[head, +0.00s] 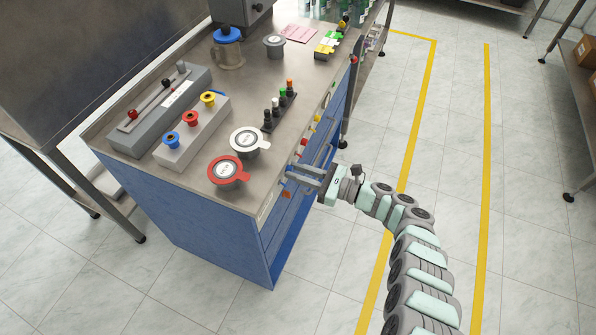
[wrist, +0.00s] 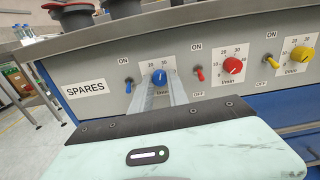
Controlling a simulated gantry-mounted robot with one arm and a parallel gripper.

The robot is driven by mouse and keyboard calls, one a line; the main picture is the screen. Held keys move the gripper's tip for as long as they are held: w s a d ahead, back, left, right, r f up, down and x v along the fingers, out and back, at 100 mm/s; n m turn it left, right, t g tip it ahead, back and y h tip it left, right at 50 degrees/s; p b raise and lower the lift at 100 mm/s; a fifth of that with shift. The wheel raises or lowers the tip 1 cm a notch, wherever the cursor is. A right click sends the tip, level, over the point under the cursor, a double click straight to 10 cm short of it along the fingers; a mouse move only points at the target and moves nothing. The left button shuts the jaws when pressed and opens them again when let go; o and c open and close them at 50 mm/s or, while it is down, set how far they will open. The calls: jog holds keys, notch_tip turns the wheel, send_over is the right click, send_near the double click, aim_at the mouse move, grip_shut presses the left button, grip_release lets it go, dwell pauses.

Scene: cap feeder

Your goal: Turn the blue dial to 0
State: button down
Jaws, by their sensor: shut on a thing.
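The blue dial (wrist: 159,77) is on the grey front panel in the wrist view, with a white pointer mark and small numbers above it. The mark looks roughly upward; its exact reading is too small to tell. My gripper (wrist: 157,88) is shut on the blue dial, its two grey fingers reaching up to it from below and hiding part of its lower scale. In the head view my gripper (head: 293,174) is at the counter's front panel, and the fingers hide the blue dial there.
Right of the blue dial are a red switch (wrist: 200,73), a red dial (wrist: 234,66), a yellow switch (wrist: 271,61) and a yellow dial (wrist: 302,54). A blue switch (wrist: 129,84) and a SPARES label (wrist: 86,88) are to its left. Open floor (head: 340,245) lies before the counter.

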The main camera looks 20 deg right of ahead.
jog(key=n+b, duration=1.1)
jog(key=n, duration=1.1)
jog(key=shift+n+b, duration=0.3)
jog(key=shift+b, duration=0.05)
jog(key=n, duration=0.4)
jog(key=shift+n, duration=2)
jog(key=c, duration=1.3)
grip_release()
jog(key=shift+r, duration=0.1)
